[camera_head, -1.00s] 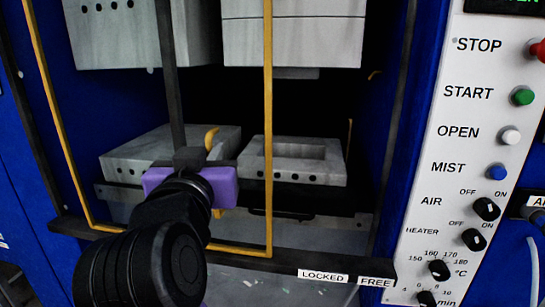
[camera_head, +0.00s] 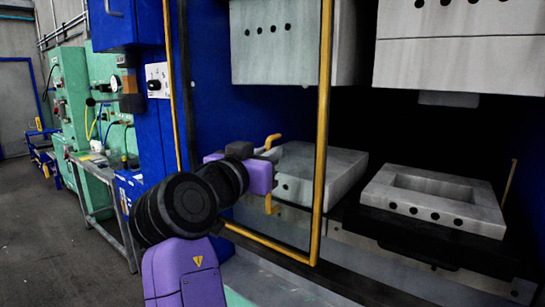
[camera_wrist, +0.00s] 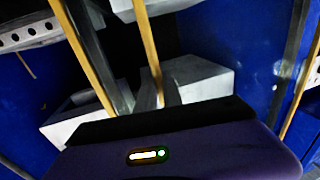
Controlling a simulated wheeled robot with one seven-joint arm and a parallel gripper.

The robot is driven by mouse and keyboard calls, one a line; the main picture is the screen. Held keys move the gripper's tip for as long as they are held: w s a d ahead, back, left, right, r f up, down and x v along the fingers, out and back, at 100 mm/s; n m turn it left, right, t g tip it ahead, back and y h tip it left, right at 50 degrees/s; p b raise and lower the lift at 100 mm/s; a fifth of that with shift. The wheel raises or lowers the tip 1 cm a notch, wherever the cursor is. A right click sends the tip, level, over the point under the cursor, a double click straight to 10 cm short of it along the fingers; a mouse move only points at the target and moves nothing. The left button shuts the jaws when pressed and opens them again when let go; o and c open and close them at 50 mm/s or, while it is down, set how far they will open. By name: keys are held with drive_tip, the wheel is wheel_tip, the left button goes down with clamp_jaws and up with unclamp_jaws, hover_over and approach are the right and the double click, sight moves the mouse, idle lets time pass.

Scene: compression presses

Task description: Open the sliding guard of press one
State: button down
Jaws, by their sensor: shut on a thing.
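The sliding guard (camera_head: 323,120) is a yellow-edged frame across the front of the blue press (camera_head: 225,105). Its right upright stands in front of the pale left lower block (camera_head: 325,165), left of the right lower block (camera_head: 440,195). The guard's yellow handle (camera_head: 271,141) shows above and below my purple gripper (camera_head: 262,175); its middle is hidden by the gripper. My gripper is shut on the handle, near the left end of the left block. In the wrist view, yellow bars (camera_wrist: 148,50) run down behind the dark gripper edge. No press number is readable.
Pale upper blocks (camera_head: 290,42) hang over the lower ones. To the left are a control box (camera_head: 157,80), a metal table (camera_head: 100,175) and green machines (camera_head: 65,115). Open grey floor (camera_head: 50,240) lies at the far left.

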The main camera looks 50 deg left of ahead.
drive_tip(key=c, duration=1.8)
unclamp_jaws()
drive_tip(key=shift+o, duration=0.2)
drive_tip(key=shift+s+d, duration=0.1)
drive_tip(key=b+v, duration=0.1)
drive_tip(key=v, duration=0.6)
drive_tip(key=shift+s+b, duration=0.25)
drive_tip(key=shift+b, duration=0.05)
drive_tip(key=shift+d, duration=0.1)
